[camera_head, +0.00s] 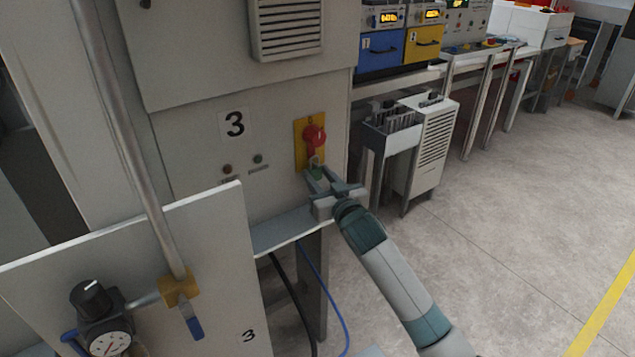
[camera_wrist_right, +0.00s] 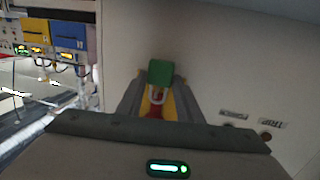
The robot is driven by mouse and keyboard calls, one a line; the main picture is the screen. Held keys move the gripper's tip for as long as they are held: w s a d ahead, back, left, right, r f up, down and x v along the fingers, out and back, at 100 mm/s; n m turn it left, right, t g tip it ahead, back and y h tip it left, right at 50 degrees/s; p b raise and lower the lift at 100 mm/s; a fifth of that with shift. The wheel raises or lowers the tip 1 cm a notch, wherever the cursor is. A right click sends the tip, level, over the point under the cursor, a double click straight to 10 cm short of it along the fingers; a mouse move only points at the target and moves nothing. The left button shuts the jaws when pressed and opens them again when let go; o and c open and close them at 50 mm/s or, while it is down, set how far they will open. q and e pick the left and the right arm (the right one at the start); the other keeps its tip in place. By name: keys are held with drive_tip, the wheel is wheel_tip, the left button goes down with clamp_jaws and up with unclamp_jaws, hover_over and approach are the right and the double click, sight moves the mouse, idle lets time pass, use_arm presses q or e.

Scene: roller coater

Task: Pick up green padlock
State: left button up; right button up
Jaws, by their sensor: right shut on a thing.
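The green padlock (camera_wrist_right: 160,72) shows in the right wrist view with its pale shackle towards the red rotary switch (camera_wrist_right: 157,108). In the head view the padlock (camera_head: 317,175) is a small green patch just below the red switch (camera_head: 314,137) on its yellow plate (camera_head: 300,150). My right gripper (camera_head: 318,180) reaches up from the lower right and is shut on the padlock at the cabinet's face. Whether the shackle is still through the switch cannot be told. My left gripper is not in view.
The grey cabinet (camera_head: 190,160) marked 3 stands directly in front. A white panel (camera_head: 150,270) with a gauge (camera_head: 110,343) and a vertical pipe (camera_head: 130,150) are at the left. A grey ledge (camera_head: 285,235) lies below the switch. Open floor (camera_head: 500,240) is at the right.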

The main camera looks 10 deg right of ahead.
drive_tip(key=f+b+v, duration=0.1)
drive_tip(key=b+v, duration=0.2)
drive_tip(key=v, duration=1.4)
drive_tip(key=shift+s+b, duration=0.3)
drive_tip(key=shift+b, duration=0.1)
drive_tip(key=shift+f, duration=0.1)
drive_tip(key=s+d+f+m+h, duration=0.1)
drive_tip(key=s+f+m+h, duration=0.1)
drive_tip(key=s, duration=0.5)
drive_tip(key=shift+f+h, duration=0.55)
drive_tip(key=shift+h, duration=0.15)
drive_tip(key=shift+d, duration=0.1)
